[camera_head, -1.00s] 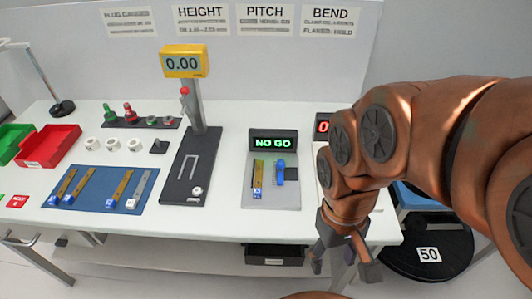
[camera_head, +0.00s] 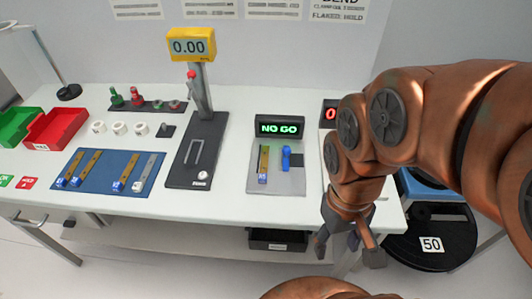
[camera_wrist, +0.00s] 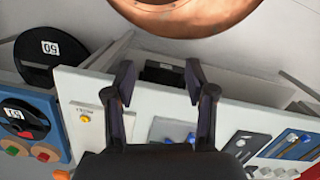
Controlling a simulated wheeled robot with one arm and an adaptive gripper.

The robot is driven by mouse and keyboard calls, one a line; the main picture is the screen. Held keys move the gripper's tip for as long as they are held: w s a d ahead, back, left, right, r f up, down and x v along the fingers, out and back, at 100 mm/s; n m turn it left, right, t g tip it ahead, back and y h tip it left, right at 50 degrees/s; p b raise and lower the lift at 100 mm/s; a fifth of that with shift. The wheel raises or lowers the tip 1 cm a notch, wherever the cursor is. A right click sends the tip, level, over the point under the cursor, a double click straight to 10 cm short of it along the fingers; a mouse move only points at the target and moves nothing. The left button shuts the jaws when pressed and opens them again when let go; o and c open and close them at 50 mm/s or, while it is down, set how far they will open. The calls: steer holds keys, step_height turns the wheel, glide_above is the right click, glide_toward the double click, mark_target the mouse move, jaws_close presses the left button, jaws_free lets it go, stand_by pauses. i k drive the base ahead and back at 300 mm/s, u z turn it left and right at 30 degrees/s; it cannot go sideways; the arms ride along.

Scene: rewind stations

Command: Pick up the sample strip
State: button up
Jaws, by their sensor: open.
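Several slim strips lie on a blue mat (camera_head: 107,158) at the left of the bench, most yellow with a blue end (camera_head: 84,168) and one grey (camera_head: 146,172). Another yellow strip (camera_head: 263,165) with a blue end lies on the grey plate of the NO GO station (camera_head: 279,128). I cannot tell which one is the sample strip. My gripper (camera_head: 347,249) is open and empty beyond the bench's front edge, right of the NO GO station and apart from all strips. In the wrist view, its fingers (camera_wrist: 159,84) are spread, with the bench between and beyond them.
A black height gauge (camera_head: 196,150) with a yellow 0.00 display stands between mat and NO GO station. Red (camera_head: 58,128) and green bins are far left. A black drawer bin (camera_head: 279,240) sits below the bench. A black reel (camera_head: 430,245) marked 50 is right. Floor in front is clear.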

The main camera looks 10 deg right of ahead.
mark_target(263, 175)
steer(key=u, duration=2.4)
steer(key=k, duration=1.25)
steer(key=u, duration=0.6)
